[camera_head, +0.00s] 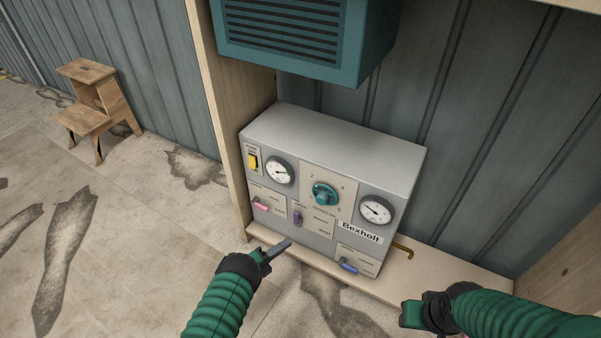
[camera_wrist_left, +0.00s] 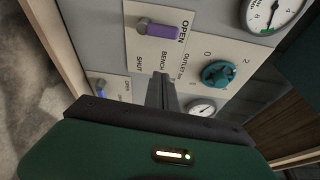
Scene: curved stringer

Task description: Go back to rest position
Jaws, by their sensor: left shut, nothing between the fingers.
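My left gripper (camera_head: 277,251) is shut and empty. It is in front of the lower left part of a grey control box (camera_head: 334,148), apart from it as far as I can tell. In the left wrist view its closed fingers (camera_wrist_left: 165,90) point at the panel, near a purple lever (camera_wrist_left: 158,29) and a teal knob (camera_wrist_left: 219,74). My right gripper (camera_head: 412,314) is at the lower right in the head view, in front of the shelf; its fingers are hard to make out.
The box stands on a wooden shelf (camera_head: 453,279) and carries two gauges, a yellow switch (camera_head: 253,160) and several levers. A teal vented unit (camera_head: 303,35) hangs above. A wooden step stool (camera_head: 97,105) stands far left. The floor at left is open.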

